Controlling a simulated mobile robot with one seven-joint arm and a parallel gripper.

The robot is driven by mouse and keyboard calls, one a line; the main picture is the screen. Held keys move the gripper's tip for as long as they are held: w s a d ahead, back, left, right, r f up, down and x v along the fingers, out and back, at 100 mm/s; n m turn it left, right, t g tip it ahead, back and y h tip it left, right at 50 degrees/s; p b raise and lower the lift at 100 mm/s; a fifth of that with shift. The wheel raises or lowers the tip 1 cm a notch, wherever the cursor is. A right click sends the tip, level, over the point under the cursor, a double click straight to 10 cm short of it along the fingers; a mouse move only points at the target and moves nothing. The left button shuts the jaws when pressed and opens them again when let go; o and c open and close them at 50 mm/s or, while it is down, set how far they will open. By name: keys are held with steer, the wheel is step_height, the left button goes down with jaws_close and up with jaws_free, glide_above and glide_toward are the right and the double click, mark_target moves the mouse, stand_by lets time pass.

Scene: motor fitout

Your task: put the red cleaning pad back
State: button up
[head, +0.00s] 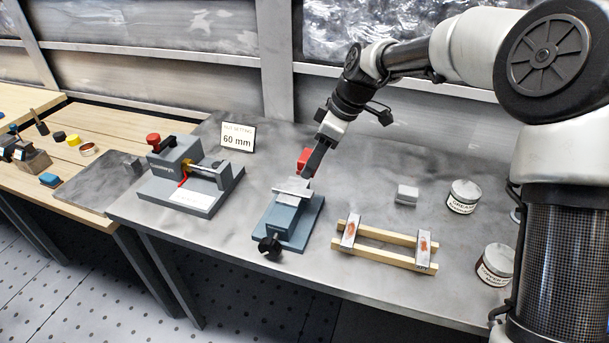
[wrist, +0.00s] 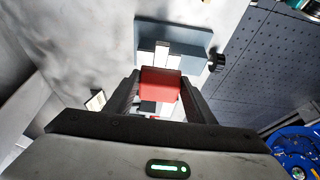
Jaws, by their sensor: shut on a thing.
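The red cleaning pad (wrist: 160,86) is a small red block between the two dark fingers of my gripper (wrist: 158,92) in the wrist view. My gripper (head: 311,165) is shut on it. In the head view the pad (head: 304,157) shows as a patch of red beside the fingers, partly hidden by them. The gripper is at the far end of a blue-grey vise (head: 285,222) with light metal jaws. The vise (wrist: 185,38) is beyond the pad in the wrist view. I cannot tell whether the pad touches anything below.
A grey fixture (head: 192,175) with a red knob stands left of the vise, before a "60 mm" sign (head: 238,136). A wooden rack (head: 385,246) with two metal blocks, a small grey block (head: 407,194) and two tins (head: 463,196) are to the right. Bare bench lies between them.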

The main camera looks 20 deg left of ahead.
steer(key=w+d+f+m+t+b, duration=0.1)
steer(key=w+d+f+m+b, duration=0.1)
steer(key=w+d+f+m, duration=0.1)
steer(key=w+d+f+m+t+h+b, duration=0.1)
steer(key=w+d+f+m+b, duration=0.1)
steer(key=w+d+f+m, duration=0.1)
steer(key=w+d+f+m+t+b, duration=0.1)
steer(key=w+d+f+m+b, duration=0.2)
steer(key=w+d+f, duration=0.2)
steer(key=shift+w+d+f+h, duration=0.15)
steer(key=shift+w+f, duration=0.1)
steer(key=shift+w, duration=0.6)
steer(key=shift+w+d+f+h, duration=0.15)
steer(key=shift+w+f, duration=0.05)
steer(key=shift+w, duration=0.6)
step_height(320, 180, down, 5)
steer(key=shift+f, duration=0.15)
